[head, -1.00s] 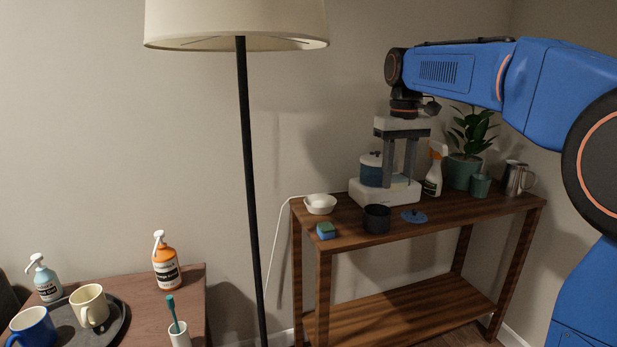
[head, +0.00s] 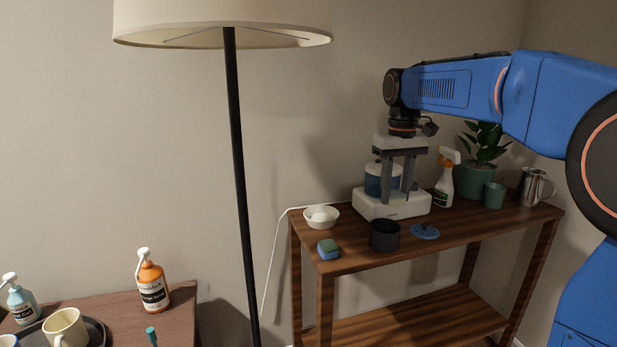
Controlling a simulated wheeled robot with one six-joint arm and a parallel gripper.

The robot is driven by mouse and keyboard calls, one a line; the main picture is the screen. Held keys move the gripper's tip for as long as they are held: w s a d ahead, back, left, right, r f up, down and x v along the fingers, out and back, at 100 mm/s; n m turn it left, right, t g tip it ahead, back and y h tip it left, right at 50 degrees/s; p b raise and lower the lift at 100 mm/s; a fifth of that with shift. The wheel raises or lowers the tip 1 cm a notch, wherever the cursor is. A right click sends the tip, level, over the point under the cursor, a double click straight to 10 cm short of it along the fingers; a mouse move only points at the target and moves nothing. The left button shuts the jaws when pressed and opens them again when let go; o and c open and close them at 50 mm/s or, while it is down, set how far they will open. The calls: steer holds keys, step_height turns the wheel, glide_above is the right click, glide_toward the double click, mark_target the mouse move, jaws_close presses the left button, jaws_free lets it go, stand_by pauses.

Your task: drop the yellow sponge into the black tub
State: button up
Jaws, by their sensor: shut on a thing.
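The black tub (head: 384,236) is a dark round open pot near the front edge of the wooden shelf table (head: 460,234). My gripper (head: 397,194) points down above and behind the tub in the picture. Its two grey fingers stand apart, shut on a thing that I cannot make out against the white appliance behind. I see no clearly yellow sponge. A blue sponge with a green top (head: 328,249) lies left of the tub, apart from it. The inside bottom of the tub is hidden.
A white bowl (head: 321,217), a blue lid (head: 425,231), a white appliance (head: 375,205), a spray bottle (head: 444,180), a green cup (head: 494,195), a plant pot (head: 475,180) and a steel jug (head: 532,187) share the tabletop. A floor lamp (head: 240,180) stands left.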

mark_target(395, 193)
steer(key=shift+f, duration=0.9)
steer(key=o, duration=1)
steer(key=shift+r, duration=0.1)
step_height(395, 193, up, 17)
steer(key=shift+r, duration=0.1)
